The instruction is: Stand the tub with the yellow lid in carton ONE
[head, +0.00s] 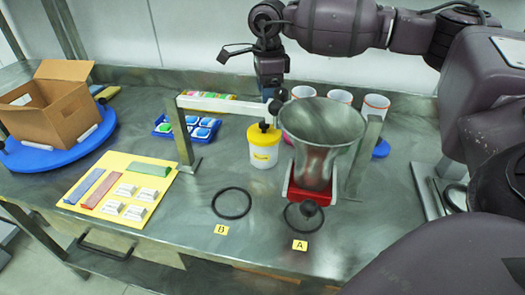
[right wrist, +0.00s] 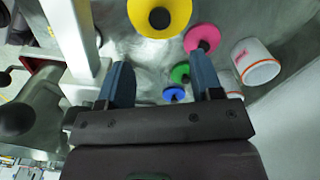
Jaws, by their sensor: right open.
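The tub with the yellow lid (head: 264,152) stands upright on the metal table, under the white crossbar and left of the metal funnel. Its yellow lid with a dark knob shows at the top of the right wrist view (right wrist: 176,28). My right gripper (right wrist: 162,78) is open and empty, its blue fingers apart, with the lid beyond them. In the head view it hangs behind the tub by the crossbar and is partly hidden. An open brown carton (head: 62,112) stands on a blue round board at the left; no number is readable on it. My left gripper is not in view.
The funnel (head: 318,135) on a red base and the crossbar (head: 225,106) on metal posts crowd the tub. Pink (right wrist: 203,38), green and blue lids and white cups (head: 375,106) lie behind. A yellow board (head: 120,185) lies left. The front table around ring B (head: 231,203) is clear.

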